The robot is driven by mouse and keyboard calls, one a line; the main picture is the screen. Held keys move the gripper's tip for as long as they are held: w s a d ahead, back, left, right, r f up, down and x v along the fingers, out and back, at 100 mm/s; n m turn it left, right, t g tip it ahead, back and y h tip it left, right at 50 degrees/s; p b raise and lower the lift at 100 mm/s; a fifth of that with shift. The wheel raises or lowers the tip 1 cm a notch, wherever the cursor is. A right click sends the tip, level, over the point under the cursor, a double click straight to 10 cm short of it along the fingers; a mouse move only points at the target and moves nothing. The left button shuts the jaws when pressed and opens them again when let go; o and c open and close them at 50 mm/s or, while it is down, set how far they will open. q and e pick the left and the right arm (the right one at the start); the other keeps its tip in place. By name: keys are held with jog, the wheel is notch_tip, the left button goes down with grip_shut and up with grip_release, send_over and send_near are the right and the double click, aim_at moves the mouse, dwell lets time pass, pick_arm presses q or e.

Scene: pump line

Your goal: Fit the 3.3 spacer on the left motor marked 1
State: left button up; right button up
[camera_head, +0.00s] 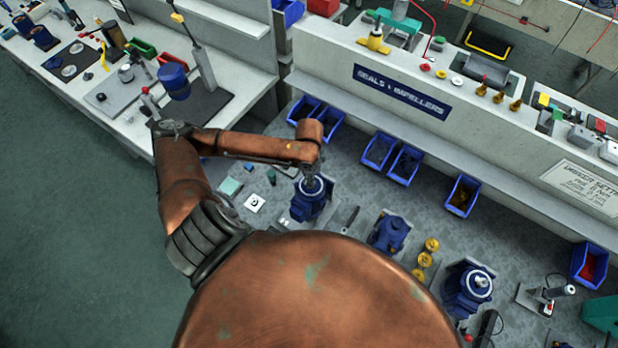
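A blue motor (306,207) stands at the left of the grey bench, the leftmost of three blue motors there. My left arm reaches in from the left, and my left gripper (311,182) points down right at the top of this motor. The wrist hides most of the gripper, so I cannot tell whether its fingers are open, or whether it holds a spacer or touches the motor. I cannot make out the 3.3 spacer. My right gripper is out of view.
A middle motor (389,234) and a right motor (467,290) stand farther right, with yellow round parts (424,260) between them. Blue bins (380,150) line the back beneath a shelf with a "SEALS & IMPELLERS" sign (401,92). My copper body hides the bench's front.

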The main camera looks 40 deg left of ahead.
pick_arm(q)
jog(key=shift+f, duration=0.1)
jog(key=o, duration=0.9)
jog(key=shift+c, duration=0.2)
jog(key=shift+o, duration=0.2)
jog(key=o, duration=0.5)
jog(key=shift+o, duration=0.4)
jog(key=o, duration=0.5)
